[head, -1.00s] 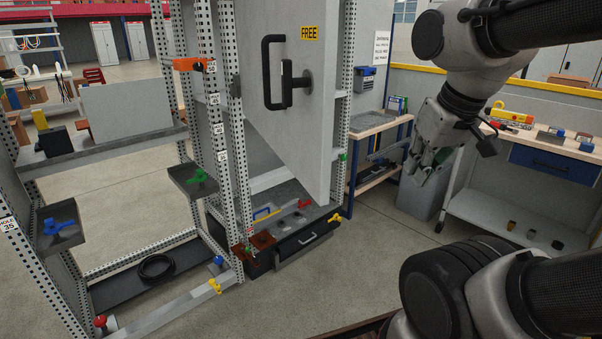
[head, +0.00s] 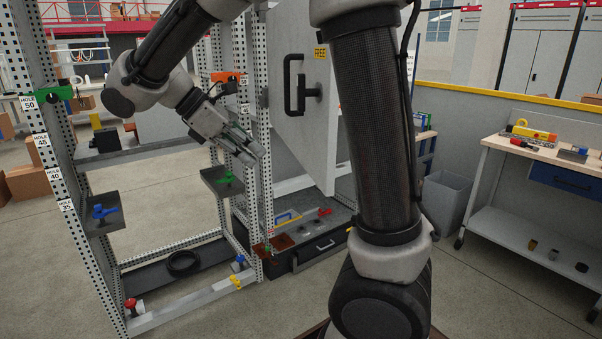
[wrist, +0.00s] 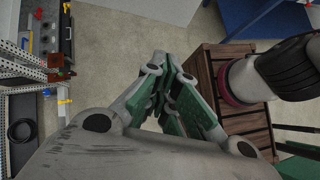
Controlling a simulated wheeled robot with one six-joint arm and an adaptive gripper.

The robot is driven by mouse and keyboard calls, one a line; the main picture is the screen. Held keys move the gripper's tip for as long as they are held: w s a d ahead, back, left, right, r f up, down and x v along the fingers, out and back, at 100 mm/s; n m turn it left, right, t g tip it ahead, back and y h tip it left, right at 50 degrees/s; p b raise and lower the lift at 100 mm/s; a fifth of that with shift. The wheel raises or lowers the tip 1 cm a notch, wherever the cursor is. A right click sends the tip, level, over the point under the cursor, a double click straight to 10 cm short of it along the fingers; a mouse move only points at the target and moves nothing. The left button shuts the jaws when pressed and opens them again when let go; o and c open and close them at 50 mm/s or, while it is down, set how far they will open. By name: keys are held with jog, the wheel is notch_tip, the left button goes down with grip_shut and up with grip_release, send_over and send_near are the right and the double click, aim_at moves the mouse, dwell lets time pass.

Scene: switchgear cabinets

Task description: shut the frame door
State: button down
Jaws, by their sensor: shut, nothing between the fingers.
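The frame door (head: 305,130) is a light grey panel in the head view, with a black handle (head: 300,92) and a yellow FREE label (head: 321,53). It stands at an angle to the perforated frame (head: 262,190), so it looks open. My arm covers part of its right side. My gripper (head: 256,160) is shut and empty, left of the door and in front of the frame post; I cannot tell whether it touches the post. In the wrist view, my gripper (wrist: 164,62) points over the floor, with no door between its fingers.
A shelf with a green clamp (head: 226,179) and one with a blue clamp (head: 100,212) jut from the frame. A black drawer box (head: 318,247) sits low by the door. A grey bin (head: 444,195) and workbench (head: 530,160) stand right. Floor between is clear.

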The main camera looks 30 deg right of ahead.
send_near(319, 185)
notch_tip(319, 185, down, 3)
jog(key=a, duration=0.1)
jog(key=shift+s+d+f+n, duration=0.15)
jog(key=shift+s+d, duration=0.05)
jog(key=shift+d, duration=0.75)
jog(key=shift+s+d+f+n, duration=0.15)
jog(key=shift+d, duration=0.8)
jog(key=shift+d, duration=0.1)
